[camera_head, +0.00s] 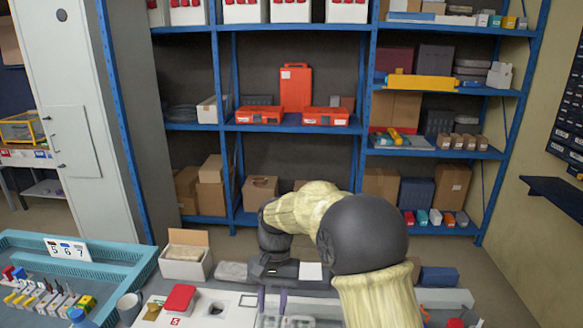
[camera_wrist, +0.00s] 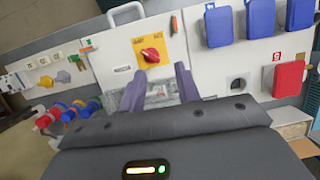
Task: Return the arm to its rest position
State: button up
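My arm, with a cream sleeve and dark joints, reaches over the workbench in the lower middle of the head view. My gripper (camera_head: 272,300) points down at the bench top, partly hidden under its own dark body. In the wrist view my gripper (camera_wrist: 162,86) has its two purple-grey fingers apart, with nothing held between them. Beyond the fingertips is a white panel (camera_wrist: 110,60) with a red rotary knob (camera_wrist: 150,56) on a yellow plate. Whether the fingertips touch anything is unclear.
Blue socket boxes (camera_wrist: 221,26) and a red box (camera_wrist: 289,79) sit right of the knob. In the head view, a teal tray (camera_head: 110,262), an open carton (camera_head: 187,263) and a red box (camera_head: 180,298) are left of my arm. Blue-framed shelves (camera_head: 292,126) stand behind.

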jog(key=s+d+f+t, duration=0.1)
jog(key=s+d+t, duration=0.2)
jog(key=s+d, duration=0.4)
jog(key=s+d+f+n+t, duration=0.1)
jog(key=s+d+t, duration=0.2)
jog(key=s+d, duration=0.4)
jog(key=d, duration=0.6)
jog(key=shift+s+d+h, duration=0.15)
jog(key=shift+d+h, duration=0.05)
jog(key=shift+h, duration=0.1)
jog(key=shift+r, duration=0.1)
jog(key=shift+d, duration=0.1)
dwell(1.1)
